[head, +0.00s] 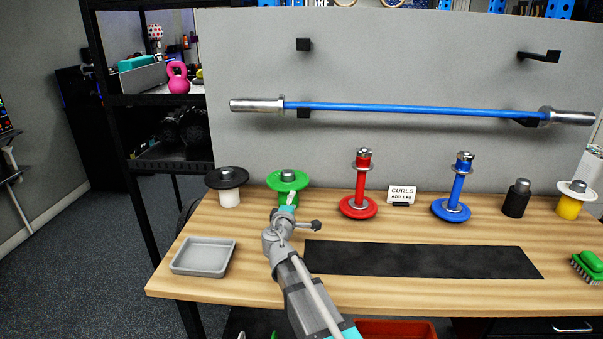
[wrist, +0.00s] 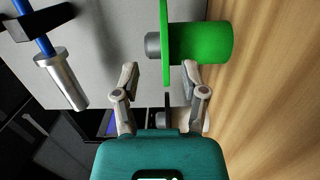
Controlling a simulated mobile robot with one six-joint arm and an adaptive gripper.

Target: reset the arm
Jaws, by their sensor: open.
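My gripper (head: 291,200) is in front of the green stand with a wide disc and grey knob (head: 288,180) at the back left of the table. In the wrist view my open gripper (wrist: 161,68) has one finger on each side of the green disc's near edge (wrist: 166,75). Both fingers look apart from the disc, and nothing is held. The green cylinder body (wrist: 205,43) lies to the right of the disc in that view. My arm reaches in from the front of the table.
A black-disc stand (head: 227,178) is left of the green one. Red (head: 362,190) and blue (head: 456,190) posts flank a CURLS card (head: 402,195). A grey tray (head: 203,257) and black mat (head: 420,260) lie in front. A blue bar (head: 410,108) hangs on the wall.

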